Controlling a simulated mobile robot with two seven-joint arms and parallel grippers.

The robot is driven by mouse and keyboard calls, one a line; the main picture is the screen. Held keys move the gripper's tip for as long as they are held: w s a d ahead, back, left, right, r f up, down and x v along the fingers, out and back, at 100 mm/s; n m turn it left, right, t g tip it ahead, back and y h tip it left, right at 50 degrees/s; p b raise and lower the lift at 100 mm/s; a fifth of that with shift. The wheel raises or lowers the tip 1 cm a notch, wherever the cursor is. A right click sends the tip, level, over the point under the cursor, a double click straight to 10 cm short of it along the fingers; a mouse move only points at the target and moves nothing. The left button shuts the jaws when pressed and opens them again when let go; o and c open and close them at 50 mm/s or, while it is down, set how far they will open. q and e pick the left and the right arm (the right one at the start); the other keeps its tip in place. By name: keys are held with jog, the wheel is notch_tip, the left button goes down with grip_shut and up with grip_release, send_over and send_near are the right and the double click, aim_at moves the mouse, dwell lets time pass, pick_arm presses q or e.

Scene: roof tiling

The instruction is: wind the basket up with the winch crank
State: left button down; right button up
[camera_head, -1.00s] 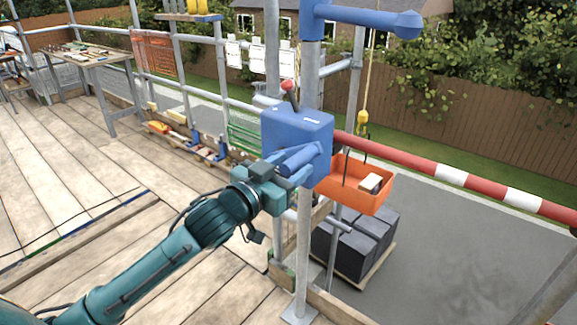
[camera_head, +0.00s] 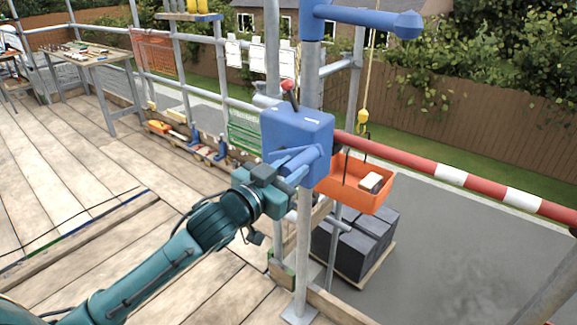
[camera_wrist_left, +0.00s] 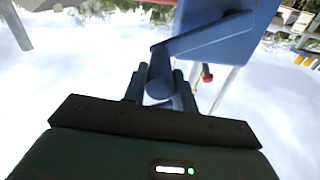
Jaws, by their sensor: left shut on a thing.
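The blue winch box (camera_head: 297,140) is fixed to a grey upright pole, with a red-tipped lever on top. Its blue crank (camera_head: 303,157) is on the near face. My left gripper (camera_head: 283,180) is shut on the crank's handle; in the left wrist view the fingers (camera_wrist_left: 162,88) stand on both sides of the handle (camera_wrist_left: 160,75). The orange basket (camera_head: 355,186) hangs from the rope and yellow hook (camera_head: 363,117) beyond the red and white rail, with a small pale and dark item (camera_head: 371,181) inside. My right gripper is not in view.
A red and white rail (camera_head: 420,162) runs right from the winch pole. Dark stacked blocks (camera_head: 350,250) on a pallet stand on the ground below the basket. A workbench (camera_head: 95,57) stands far left. The plank deck (camera_head: 70,165) at left is mostly clear.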

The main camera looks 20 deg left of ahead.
pick_arm(q)
jog(key=shift+s+d+f+m, duration=0.1)
jog(key=shift+d+f+m, duration=0.15)
jog(key=shift+f+m, duration=0.35)
jog(key=shift+f, duration=0.1)
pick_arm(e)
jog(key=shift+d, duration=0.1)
pick_arm(q)
jog(key=c, duration=1.1)
grip_release()
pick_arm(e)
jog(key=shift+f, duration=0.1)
pick_arm(q)
jog(key=shift+s+a, duration=0.15)
jog(key=shift+s, duration=0.35)
jog(key=shift+b+v, duration=1.15)
jog(key=shift+v, duration=4.9)
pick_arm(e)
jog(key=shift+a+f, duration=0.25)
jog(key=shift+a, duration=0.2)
